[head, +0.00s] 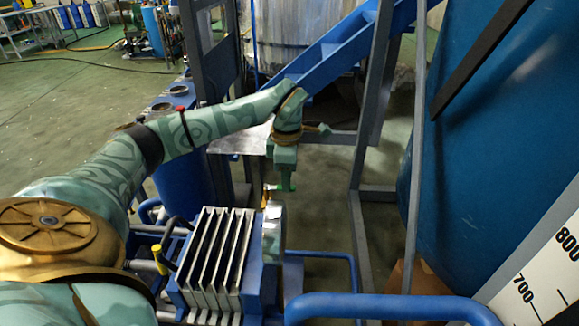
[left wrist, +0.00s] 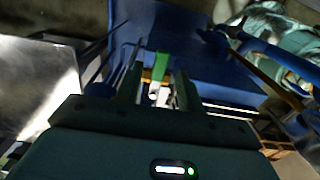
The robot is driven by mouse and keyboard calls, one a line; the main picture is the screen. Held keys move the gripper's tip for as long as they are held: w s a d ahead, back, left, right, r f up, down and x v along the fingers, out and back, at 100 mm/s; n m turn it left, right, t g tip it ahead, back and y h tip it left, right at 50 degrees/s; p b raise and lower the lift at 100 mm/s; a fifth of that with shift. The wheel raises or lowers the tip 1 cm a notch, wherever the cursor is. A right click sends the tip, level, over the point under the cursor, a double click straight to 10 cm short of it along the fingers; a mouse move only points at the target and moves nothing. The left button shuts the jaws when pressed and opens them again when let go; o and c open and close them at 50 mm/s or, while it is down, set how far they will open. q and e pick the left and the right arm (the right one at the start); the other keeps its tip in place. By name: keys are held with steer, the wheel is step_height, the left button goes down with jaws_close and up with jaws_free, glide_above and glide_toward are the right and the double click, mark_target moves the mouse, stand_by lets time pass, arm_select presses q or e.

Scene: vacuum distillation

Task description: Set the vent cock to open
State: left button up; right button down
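What looks like the vent cock is a small fitting with a bright green lever (left wrist: 161,66) and a brass-coloured body, seen between my left fingers in the left wrist view. In the left wrist view the two dark fingers of my left gripper (left wrist: 158,92) stand apart, with gaps on both sides of the lever. I cannot tell whether the lever is touched or which way the cock is set. My right gripper is not in view.
A finned metal block (head: 218,255) on a blue frame stands below my left arm, with a yellow-tipped lever (head: 160,258) at its left. A blue rail (head: 390,305) crosses the front. A large blue tank (head: 510,130) fills the right. Open floor lies at the far left.

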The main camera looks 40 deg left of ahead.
arm_select(q)
steer(key=shift+f, duration=0.9)
jaws_close()
